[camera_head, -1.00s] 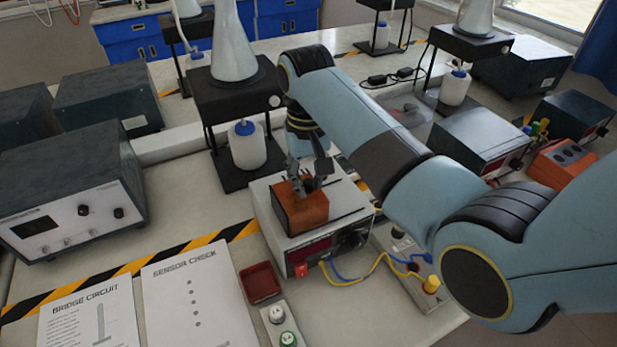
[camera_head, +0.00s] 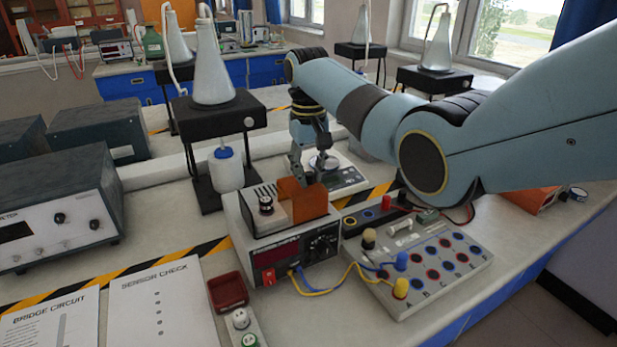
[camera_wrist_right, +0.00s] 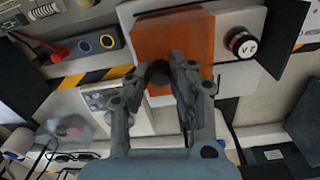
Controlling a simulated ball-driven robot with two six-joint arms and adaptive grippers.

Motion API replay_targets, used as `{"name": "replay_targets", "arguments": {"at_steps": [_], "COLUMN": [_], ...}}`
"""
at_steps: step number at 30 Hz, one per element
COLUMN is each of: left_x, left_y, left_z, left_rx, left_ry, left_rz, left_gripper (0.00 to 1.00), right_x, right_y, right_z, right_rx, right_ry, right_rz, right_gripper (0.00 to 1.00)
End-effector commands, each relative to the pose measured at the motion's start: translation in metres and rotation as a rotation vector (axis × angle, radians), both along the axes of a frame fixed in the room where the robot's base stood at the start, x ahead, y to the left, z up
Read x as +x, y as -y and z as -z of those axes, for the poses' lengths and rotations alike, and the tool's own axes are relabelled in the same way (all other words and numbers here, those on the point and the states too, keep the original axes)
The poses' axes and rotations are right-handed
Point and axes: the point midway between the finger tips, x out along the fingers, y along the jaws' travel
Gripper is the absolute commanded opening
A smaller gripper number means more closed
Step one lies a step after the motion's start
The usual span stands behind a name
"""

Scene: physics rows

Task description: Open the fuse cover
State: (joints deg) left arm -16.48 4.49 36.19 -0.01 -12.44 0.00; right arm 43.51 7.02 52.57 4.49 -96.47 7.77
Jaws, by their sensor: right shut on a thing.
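The orange fuse cover (camera_head: 308,204) stands on the right part of the top of the grey box (camera_head: 240,222). To its left a black fuse cap with a white label (camera_head: 266,203) shows uncovered. In the right wrist view the cover (camera_wrist_right: 175,42) fills the upper middle and the fuse cap (camera_wrist_right: 241,42) is to its right. My right gripper (camera_head: 308,180) reaches down behind the cover and is shut on a dark knob on it (camera_wrist_right: 158,74); the exact contact is partly hidden in the head view. My left gripper is not in view.
A terminal board (camera_head: 425,262) with yellow and blue leads stands right of the box. A red tray (camera_head: 228,291) and paper sheets (camera_head: 158,305) lie front left. A black stand (camera_head: 205,122) with a flask is behind left. A scale (camera_head: 345,174) is behind the box.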

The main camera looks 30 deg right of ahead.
Motion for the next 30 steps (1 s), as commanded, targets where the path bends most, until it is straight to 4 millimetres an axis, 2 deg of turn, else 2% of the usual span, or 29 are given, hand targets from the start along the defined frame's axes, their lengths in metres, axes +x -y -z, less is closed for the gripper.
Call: {"name": "replay_targets", "arguments": {"at_steps": [1, 6, 12, 17, 20, 30], "left_x": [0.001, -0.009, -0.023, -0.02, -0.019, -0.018], "left_y": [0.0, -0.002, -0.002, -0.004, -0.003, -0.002], "left_z": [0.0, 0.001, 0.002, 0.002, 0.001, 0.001], "left_rx": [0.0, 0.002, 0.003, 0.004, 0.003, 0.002], "left_ry": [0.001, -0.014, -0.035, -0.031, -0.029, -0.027], "left_rz": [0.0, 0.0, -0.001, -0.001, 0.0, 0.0], "left_gripper": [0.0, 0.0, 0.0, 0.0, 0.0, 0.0], "right_x": [0.001, 0.001, 0.001, 0.001, 0.001, 0.001], "right_y": [0.004, 0.003, 0.002, 0.002, 0.002, 0.001], "right_z": [-0.002, -0.001, -0.001, -0.008, -0.023, -0.096], "right_rx": [-0.008, -0.007, -0.006, -0.005, -0.006, -0.006], "right_ry": [0.004, 0.005, 0.003, 0.005, 0.007, 0.007], "right_rz": [0.003, 0.003, 0.002, 0.002, 0.002, 0.002], "right_gripper": [0.22, 0.44, 0.44, 0.44, 0.44, 0.44]}}
